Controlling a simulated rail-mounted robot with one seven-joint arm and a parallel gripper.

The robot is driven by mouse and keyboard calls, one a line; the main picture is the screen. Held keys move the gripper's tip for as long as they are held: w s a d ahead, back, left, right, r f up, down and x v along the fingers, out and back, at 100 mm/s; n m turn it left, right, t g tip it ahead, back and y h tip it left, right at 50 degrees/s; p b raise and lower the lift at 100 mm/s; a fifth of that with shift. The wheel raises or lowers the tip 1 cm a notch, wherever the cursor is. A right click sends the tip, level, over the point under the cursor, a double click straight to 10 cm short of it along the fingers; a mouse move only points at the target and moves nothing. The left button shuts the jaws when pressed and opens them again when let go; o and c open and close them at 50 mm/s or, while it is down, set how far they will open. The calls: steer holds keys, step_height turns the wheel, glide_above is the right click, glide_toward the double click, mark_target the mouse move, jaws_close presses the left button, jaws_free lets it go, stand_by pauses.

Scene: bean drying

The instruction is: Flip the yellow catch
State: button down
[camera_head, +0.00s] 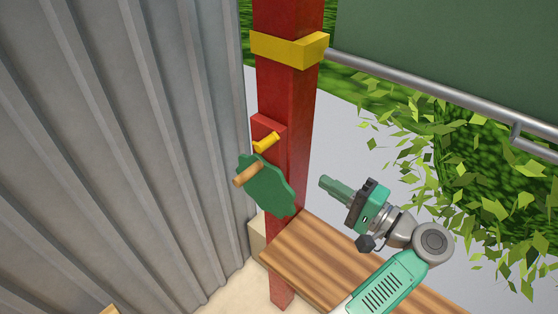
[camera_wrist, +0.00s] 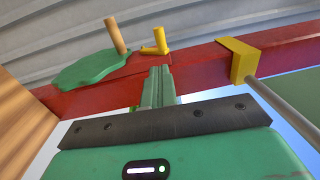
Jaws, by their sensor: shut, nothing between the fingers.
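The yellow catch (camera_head: 266,142) is a small lever on a red block on the red post (camera_head: 287,100). It sits just above a green scalloped wheel (camera_head: 268,188) with a wooden handle (camera_head: 248,174). In the wrist view the catch (camera_wrist: 157,42) stands up from the red post, to the right of the wooden handle. My gripper (camera_head: 323,182) is shut and empty, to the right of the post and apart from the catch. In the wrist view its fingertips (camera_wrist: 161,70) point toward the post, below the catch in the picture.
A yellow band (camera_head: 290,49) wraps the post above the catch, with a grey rail (camera_head: 430,92) running right from it. A corrugated metal wall (camera_head: 120,150) stands at left. A wooden bench (camera_head: 330,260) lies below. Leafy branches (camera_head: 455,180) are at right.

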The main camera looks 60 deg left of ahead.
steer(key=shift+a, duration=0.1)
steer(key=p, duration=0.3)
glide_toward(268, 146)
steer(key=x, duration=0.5)
steer(key=shift+a, duration=0.25)
steer(key=shift+s+a, duration=0.3)
steer(key=shift+a, duration=0.35)
steer(key=shift+r, duration=0.1)
